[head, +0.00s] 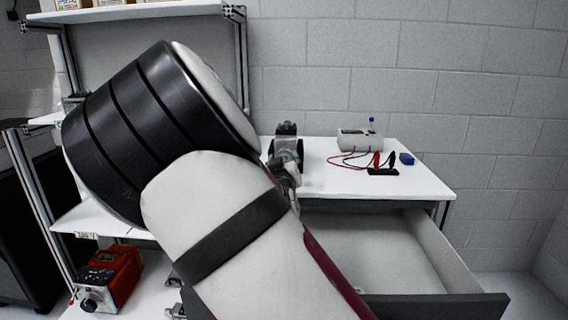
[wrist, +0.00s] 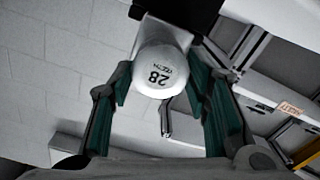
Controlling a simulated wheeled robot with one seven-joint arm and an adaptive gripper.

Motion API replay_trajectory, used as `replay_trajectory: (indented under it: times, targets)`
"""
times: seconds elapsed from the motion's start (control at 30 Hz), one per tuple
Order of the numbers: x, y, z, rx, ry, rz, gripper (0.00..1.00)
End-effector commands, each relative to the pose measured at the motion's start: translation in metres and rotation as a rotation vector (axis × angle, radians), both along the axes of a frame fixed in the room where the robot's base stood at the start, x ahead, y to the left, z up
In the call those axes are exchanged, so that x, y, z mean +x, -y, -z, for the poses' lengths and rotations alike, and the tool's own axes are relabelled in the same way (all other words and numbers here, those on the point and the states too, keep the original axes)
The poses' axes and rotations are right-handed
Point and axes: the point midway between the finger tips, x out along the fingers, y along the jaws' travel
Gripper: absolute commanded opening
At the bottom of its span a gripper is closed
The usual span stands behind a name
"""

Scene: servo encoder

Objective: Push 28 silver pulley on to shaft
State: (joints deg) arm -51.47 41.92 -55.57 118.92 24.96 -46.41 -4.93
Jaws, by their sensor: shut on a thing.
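The silver pulley marked 28 (wrist: 158,76) is between the green-padded fingers of my gripper (wrist: 160,70) in the wrist view, its numbered face toward the camera. My gripper is shut on it. Behind the pulley is a pale body with a black block (wrist: 180,12) at the top of that view. The shaft is hidden, and I cannot tell whether the pulley is on it. In the head view a dark device (head: 287,140) stands on the white table (head: 405,182). My arm covers much of that area, and the pulley cannot be made out there.
An open drawer (head: 385,250) juts out below the tabletop. A red and black unit (head: 108,277) is at lower left.

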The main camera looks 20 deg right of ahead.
Motion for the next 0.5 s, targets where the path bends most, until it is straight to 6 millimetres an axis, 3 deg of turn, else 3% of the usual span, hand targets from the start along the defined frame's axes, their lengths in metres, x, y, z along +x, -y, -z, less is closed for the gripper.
replay_trajectory:
  times: [0.3,0.33,0.4,0.5]
  targets:
    - [0.0008,0.0001,0.0003,0.000,0.000,0.000,0.08]
    - [0.0007,0.0001,0.0003,0.000,0.000,0.000,0.50]
    - [0.0007,0.0001,0.0003,0.000,0.000,-0.001,0.66]
    - [0.0008,0.0001,0.0003,0.000,0.000,0.000,0.67]
